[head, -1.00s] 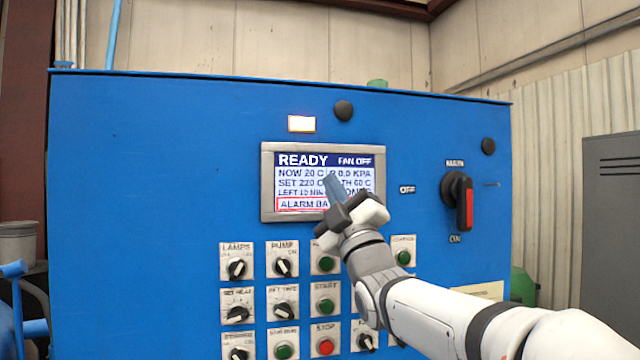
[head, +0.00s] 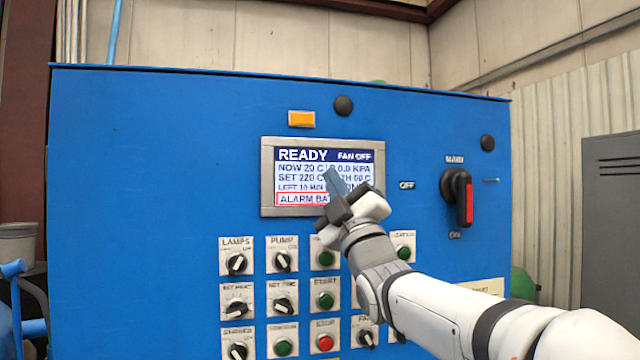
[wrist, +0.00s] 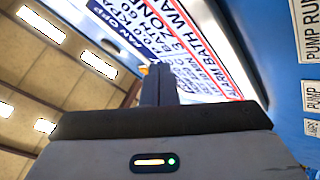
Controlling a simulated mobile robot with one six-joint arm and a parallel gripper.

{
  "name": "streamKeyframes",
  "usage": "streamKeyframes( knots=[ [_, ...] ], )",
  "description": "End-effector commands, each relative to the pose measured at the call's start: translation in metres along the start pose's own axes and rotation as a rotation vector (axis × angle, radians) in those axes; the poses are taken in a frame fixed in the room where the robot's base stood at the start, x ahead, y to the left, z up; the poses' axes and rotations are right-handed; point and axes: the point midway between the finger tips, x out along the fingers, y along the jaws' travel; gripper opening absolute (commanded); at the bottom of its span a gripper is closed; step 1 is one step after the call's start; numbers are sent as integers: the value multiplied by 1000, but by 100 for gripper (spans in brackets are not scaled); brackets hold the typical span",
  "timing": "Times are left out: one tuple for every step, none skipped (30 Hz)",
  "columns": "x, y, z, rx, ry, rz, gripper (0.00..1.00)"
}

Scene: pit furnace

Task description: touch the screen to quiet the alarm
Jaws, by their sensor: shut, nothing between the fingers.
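The screen (head: 300,182) sits in a grey frame on the blue cabinet. It reads READY, FAN OFF, with a red-outlined alarm line at the bottom left. My gripper (head: 333,178) is shut and empty, its fingertips in front of the screen's middle and hiding part of its text. I cannot tell whether the fingertips touch the glass.
An amber lamp (head: 301,119) is above the screen. Knobs and buttons, among them a red stop button (head: 325,342), fill the panel below. A red-handled main switch (head: 464,198) is at the right. A grey locker (head: 612,230) stands further right.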

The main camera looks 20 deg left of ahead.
Motion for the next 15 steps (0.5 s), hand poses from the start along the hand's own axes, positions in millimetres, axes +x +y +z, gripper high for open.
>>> streamKeyframes(
  knots=[
    [-3,0,0,0,1,1,0],
    [-4,1,-1,-1,1,1,0],
    [-4,1,-2,-1,1,1,0],
    [-3,2,-2,0,1,1,0],
    [-3,2,-2,0,1,1,0],
    [-3,2,-2,0,1,1,0],
    [-3,2,-2,0,1,1,0],
    [-3,2,-2,0,1,1,0],
    [-3,2,-2,0,1,0,0],
    [-3,2,-2,0,1,0,0],
    [-3,2,-2,0,0,0,0],
    [-4,2,-2,0,1,1,0],
    [-5,3,-3,0,1,1,0],
    [-7,3,-4,0,1,2,0],
    [-10,4,-5,0,2,2,0]
  ],
)
